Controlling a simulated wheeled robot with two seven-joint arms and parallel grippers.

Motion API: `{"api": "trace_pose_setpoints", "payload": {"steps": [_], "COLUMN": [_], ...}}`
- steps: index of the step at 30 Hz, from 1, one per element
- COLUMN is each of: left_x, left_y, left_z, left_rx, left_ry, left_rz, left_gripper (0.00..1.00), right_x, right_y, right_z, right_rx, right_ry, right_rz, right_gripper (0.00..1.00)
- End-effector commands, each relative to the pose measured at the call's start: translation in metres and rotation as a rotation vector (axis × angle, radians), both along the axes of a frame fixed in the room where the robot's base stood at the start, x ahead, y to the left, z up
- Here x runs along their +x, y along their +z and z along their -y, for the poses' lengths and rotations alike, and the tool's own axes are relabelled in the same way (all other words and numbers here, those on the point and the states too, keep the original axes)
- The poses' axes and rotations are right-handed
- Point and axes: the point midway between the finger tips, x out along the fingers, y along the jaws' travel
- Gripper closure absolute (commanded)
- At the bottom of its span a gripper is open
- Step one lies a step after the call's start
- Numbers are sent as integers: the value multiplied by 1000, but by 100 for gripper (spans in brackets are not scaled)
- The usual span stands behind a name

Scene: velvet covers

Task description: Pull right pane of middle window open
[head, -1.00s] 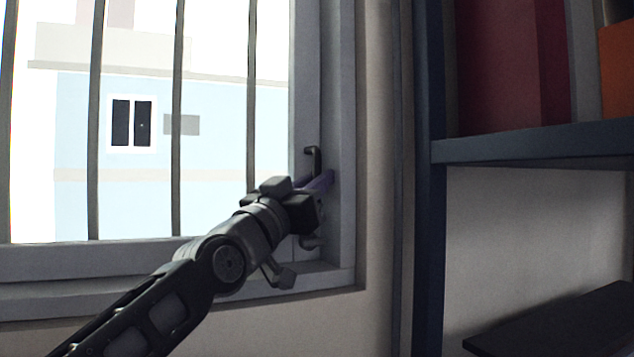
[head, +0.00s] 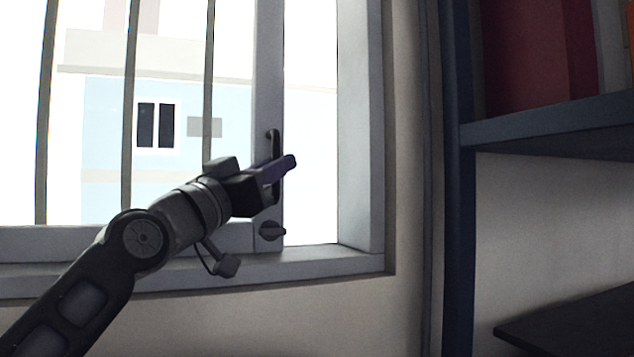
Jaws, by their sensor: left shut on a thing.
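The right pane (head: 268,60) of the window stands partly open. A bright vertical gap shows between its grey edge and the window frame (head: 360,130) on the right. A dark upright handle (head: 273,140) is on the pane's edge. My left gripper (head: 280,171), with purple fingers, is shut on the handle and hides its lower part. A small dark knob (head: 271,231) sits on the pane below the gripper. My right gripper is not in view.
Dark vertical bars (head: 130,110) cross the window view, with a light blue building outside. A sill (head: 320,262) runs below. A dark blue shelf unit (head: 540,125) with red items stands at the right, beside a bare wall strip (head: 408,200).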

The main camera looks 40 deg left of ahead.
Motion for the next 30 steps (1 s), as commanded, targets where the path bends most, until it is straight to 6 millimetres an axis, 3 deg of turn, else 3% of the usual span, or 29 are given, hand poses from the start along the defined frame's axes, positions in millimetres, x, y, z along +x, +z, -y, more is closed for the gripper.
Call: {"api": "trace_pose_setpoints", "payload": {"steps": [7, 18, 24, 30], "left_x": [-79, -186, -220, -232], "left_y": [-1, 3, 2, 1], "left_z": [-43, -98, -115, -122], "left_rx": [-4, -4, -2, -1], "left_ry": [6, 6, 6, 5], "left_rz": [4, 3, 3, 2], "left_gripper": [100, 100, 100, 100], "right_x": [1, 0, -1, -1], "right_y": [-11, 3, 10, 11], "right_z": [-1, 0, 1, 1], "right_rx": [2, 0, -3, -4], "right_ry": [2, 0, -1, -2], "right_rz": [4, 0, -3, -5], "right_gripper": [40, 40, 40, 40]}}
